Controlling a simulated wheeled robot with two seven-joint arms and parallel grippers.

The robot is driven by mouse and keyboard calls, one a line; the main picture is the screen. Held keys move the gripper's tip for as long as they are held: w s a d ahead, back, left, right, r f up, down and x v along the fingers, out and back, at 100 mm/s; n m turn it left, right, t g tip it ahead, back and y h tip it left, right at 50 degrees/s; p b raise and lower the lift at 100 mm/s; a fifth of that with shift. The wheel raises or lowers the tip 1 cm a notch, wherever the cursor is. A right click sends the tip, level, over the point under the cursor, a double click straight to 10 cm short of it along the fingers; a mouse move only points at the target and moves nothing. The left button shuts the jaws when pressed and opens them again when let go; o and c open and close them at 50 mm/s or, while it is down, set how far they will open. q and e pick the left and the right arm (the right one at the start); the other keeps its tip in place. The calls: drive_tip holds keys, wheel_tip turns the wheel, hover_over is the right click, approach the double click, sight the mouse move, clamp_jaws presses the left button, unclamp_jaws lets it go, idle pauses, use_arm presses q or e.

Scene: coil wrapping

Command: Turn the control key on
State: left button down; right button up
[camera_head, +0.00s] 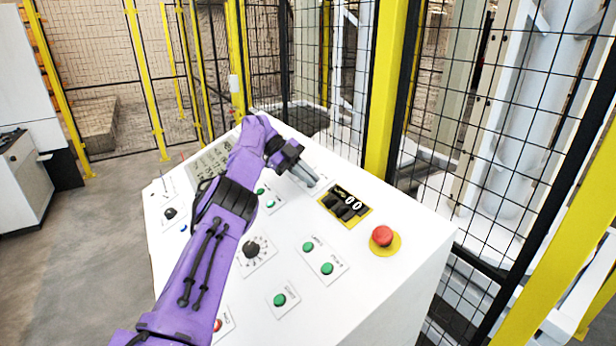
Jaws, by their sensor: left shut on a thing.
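My left arm reaches in purple from the bottom left across the white control panel (375,300). My left gripper (314,181) is over the far part of the panel, left of the yellow-and-black counter plate. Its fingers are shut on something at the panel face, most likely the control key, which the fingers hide. A white label plate shows partly around the fingertips. I cannot tell which way the key is turned. My right gripper is not in view.
A red emergency button (382,236) on a yellow base stands at the panel's right. Yellow posts (392,90) and black mesh fencing stand close behind and right.

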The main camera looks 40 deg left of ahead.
use_arm(q)
drive_tip(key=shift+f, duration=0.3)
idle(0.4)
drive_tip(key=c, duration=1.5)
unclamp_jaws()
drive_tip(key=shift+o, duration=0.8)
drive_tip(key=shift+s+r, duration=0.1)
drive_tip(key=shift+r, duration=0.1)
